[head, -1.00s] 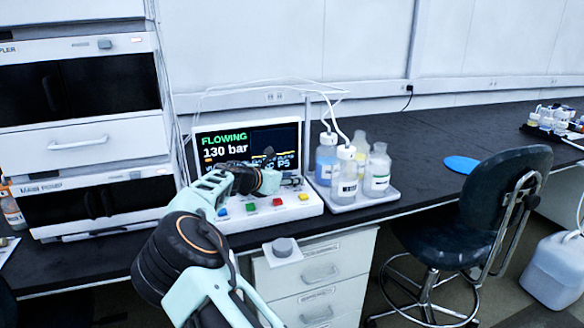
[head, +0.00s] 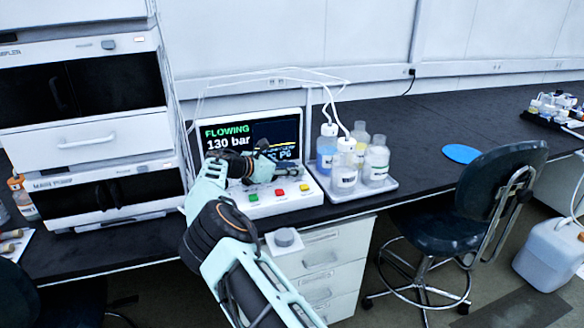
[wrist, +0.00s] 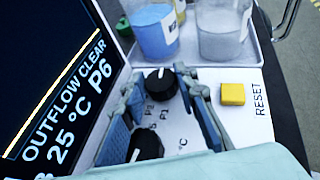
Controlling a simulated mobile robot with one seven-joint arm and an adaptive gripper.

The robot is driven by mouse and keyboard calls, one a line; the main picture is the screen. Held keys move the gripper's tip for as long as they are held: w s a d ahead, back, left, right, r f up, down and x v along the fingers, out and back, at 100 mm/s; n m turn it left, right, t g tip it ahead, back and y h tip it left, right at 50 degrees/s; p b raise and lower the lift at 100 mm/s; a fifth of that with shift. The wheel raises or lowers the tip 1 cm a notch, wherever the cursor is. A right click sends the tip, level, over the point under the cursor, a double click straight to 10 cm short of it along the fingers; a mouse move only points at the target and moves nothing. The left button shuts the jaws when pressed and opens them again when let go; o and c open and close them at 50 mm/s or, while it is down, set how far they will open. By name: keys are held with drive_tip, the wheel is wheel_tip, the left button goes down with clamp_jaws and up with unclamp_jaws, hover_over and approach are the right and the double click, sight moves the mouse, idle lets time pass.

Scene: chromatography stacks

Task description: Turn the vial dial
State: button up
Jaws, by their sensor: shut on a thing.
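The vial dial is a black round knob (wrist: 160,83) with a white mark, with P1 and P2 printed beside it, on the white control panel (wrist: 185,130). In the wrist view my gripper (wrist: 158,84) has one finger on each side of this knob and is shut on it. A second black knob (wrist: 146,147), near a °C label, sits closer to the camera and is partly hidden by my gripper. In the head view my gripper (head: 288,170) reaches across the front of the console, and the dial is hidden there. The screen (wrist: 45,85) reads OUTFLOW CLEAR, 25 °C and P6.
A yellow RESET button (wrist: 233,94) lies right of my gripper. Several bottles stand in a white tray (head: 378,188) beside the console. Red, green and yellow buttons line the panel's front. A chair (head: 495,205) stands at right.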

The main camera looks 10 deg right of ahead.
drive_tip(key=shift+s+f, duration=0.15)
drive_tip(key=shift+f, duration=0.1)
drive_tip(key=o, duration=1.1)
drive_tip(key=shift+o, duration=0.3)
drive_tip(key=shift+r, duration=0.1)
drive_tip(key=v, duration=1.2)
drive_tip(key=shift+r, duration=0.1)
